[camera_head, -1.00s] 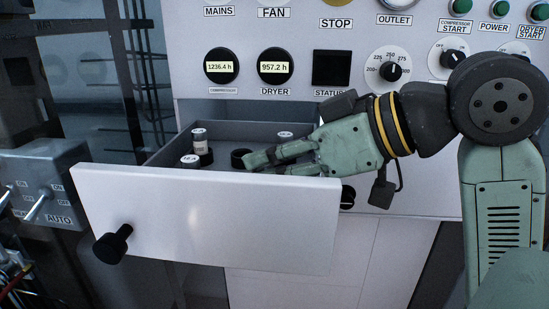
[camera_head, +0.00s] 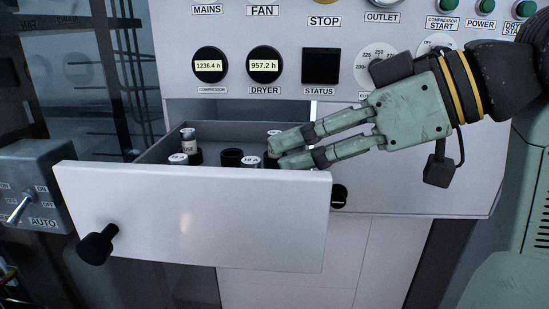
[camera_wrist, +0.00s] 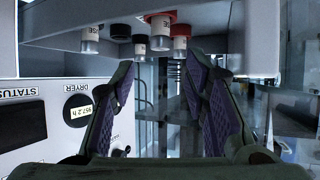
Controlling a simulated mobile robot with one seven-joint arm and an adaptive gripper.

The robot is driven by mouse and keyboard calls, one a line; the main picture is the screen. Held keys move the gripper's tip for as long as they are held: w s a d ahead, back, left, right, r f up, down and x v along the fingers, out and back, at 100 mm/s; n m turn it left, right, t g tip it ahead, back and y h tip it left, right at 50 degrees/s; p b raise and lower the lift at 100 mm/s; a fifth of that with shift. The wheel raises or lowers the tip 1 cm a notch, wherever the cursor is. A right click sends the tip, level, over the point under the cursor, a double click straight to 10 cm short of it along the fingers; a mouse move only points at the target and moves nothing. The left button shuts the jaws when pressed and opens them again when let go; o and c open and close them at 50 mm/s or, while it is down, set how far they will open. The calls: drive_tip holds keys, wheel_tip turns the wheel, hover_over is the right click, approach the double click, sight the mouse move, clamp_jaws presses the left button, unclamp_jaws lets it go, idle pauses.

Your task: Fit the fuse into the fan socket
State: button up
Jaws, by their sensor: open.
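Several fuses with pale caps stand upright in the open drawer (camera_head: 190,240). One fuse (camera_head: 189,143) is at the back left, one (camera_head: 178,159) at the front left, one (camera_head: 250,162) at the front right and one (camera_head: 273,133) at the back right. A black ring-shaped holder (camera_head: 232,157) among them looks empty. My gripper (camera_head: 276,150) reaches in from the right, fingers apart, beside the right-hand fuses. In the wrist view my gripper (camera_wrist: 161,68) is open with nothing between its fingers; fuses (camera_wrist: 160,42) appear upside down beyond it. I cannot identify the fan socket.
The white drawer front with its black knob (camera_head: 96,244) stands out from the panel. A black round fitting (camera_head: 338,196) is right of the drawer. A grey switch box (camera_head: 38,185) is at the left. Hour meters (camera_head: 264,66) and dials are above.

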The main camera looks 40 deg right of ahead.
drive_tip(key=shift+b+v, duration=0.3)
drive_tip(key=shift+v, duration=2.45)
